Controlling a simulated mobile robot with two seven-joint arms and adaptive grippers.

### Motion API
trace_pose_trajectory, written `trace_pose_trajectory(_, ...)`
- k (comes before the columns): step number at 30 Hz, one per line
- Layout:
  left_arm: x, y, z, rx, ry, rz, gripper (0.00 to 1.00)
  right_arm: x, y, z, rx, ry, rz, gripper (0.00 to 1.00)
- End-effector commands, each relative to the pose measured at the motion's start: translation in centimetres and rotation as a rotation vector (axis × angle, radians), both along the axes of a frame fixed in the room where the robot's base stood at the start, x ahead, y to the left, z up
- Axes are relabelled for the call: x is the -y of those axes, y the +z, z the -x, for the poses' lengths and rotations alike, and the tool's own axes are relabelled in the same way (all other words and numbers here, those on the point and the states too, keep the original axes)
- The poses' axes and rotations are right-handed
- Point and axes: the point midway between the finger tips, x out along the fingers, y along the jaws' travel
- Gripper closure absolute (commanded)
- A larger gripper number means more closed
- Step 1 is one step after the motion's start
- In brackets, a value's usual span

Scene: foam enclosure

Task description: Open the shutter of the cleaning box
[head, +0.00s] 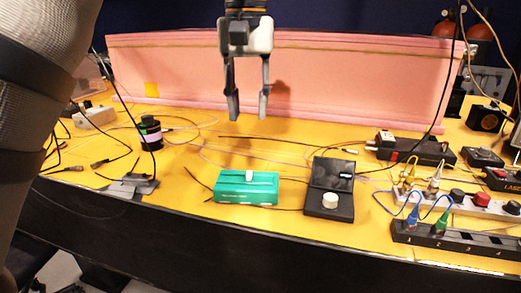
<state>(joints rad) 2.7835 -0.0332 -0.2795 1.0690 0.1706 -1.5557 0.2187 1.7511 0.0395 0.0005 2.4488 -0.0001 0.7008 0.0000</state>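The cleaning box is most likely the small teal box (233,191) near the front edge of the table. It lies flat, with a small white slider knob (250,175) on its top near the middle. Whether its shutter is open or closed is too small to tell. My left gripper (248,112) hangs in the air above and behind the box, pointing down. Its two fingers are apart with nothing between them, and it touches nothing. My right gripper is not in view.
A black device with a white knob (330,200) stands just right of the box. A black-capped bottle (150,132) is at the left. A connector strip (460,240) with cables fills the right. A pink foam wall (340,85) runs behind. Thin fibers cross the yellow table (110,210).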

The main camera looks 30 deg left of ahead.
Motion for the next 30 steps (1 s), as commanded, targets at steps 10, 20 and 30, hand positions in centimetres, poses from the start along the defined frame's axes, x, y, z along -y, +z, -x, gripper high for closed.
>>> trace_pose_trajectory(10, 0.0, -7.0, 0.2, -0.003, 0.000, 0.001, 0.70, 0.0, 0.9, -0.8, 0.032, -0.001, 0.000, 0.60)
trace_pose_trajectory(20, 0.0, -12.0, 0.1, 0.000, -0.001, 0.000, 0.70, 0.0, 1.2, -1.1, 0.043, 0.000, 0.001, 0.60)
trace_pose_trajectory(30, 0.0, -12.2, 0.1, 0.000, -0.001, 0.000, 0.90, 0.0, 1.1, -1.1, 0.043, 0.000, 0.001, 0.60)
